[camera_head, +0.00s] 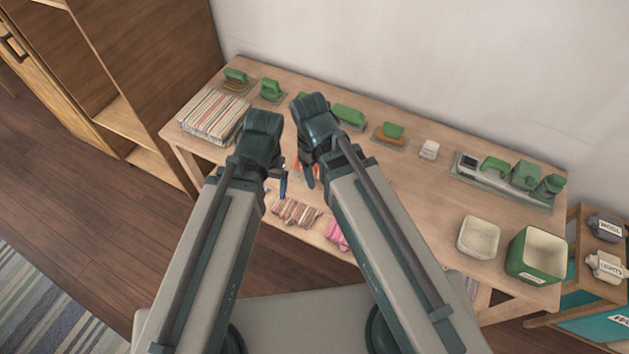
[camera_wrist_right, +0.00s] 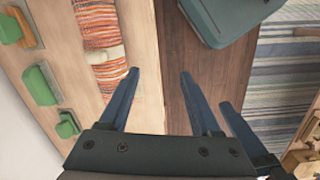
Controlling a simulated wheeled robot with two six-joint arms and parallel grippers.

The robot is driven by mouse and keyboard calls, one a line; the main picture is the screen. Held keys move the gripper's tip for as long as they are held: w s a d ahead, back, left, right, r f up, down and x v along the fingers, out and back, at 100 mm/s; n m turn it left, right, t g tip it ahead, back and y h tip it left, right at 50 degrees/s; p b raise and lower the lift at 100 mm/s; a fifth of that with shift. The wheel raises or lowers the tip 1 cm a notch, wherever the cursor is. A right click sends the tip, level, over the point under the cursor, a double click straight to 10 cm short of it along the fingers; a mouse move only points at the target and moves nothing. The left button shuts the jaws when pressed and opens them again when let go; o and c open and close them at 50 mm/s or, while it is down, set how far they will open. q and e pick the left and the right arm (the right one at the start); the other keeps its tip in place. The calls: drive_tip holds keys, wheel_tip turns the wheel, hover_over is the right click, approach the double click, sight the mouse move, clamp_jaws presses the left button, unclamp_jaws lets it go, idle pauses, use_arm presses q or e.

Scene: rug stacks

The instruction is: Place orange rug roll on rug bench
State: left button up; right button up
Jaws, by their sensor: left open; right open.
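The orange rug roll (camera_wrist_right: 97,38), striped orange and white with a pale band, lies on the wooden bench top (camera_head: 410,195) in the right wrist view. In the head view it is mostly hidden behind my two arms. My right gripper (camera_wrist_right: 159,73) is open and empty; its fingers are over the bench's front edge, beside the roll and not around it. In the head view the right gripper (camera_head: 308,175) is largely hidden by its arm. My left gripper (camera_head: 283,183) is open, close beside the right one at the bench's front part.
A stack of striped rugs (camera_head: 213,115) sits at the bench's left end. Several green tools line the back. A brown striped bundle (camera_head: 296,212) and a pink one (camera_head: 336,234) lie near the front. A white bin (camera_head: 478,238) and green bin (camera_head: 536,256) stand at the right.

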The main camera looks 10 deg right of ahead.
drive_tip(key=s+m, duration=0.1)
drive_tip(key=m, duration=0.1)
drive_tip(key=s+a+m, duration=0.1)
drive_tip(key=s+m, duration=0.1)
drive_tip(key=m, duration=0.1)
drive_tip(key=shift+a, duration=0.2)
idle(1.1)
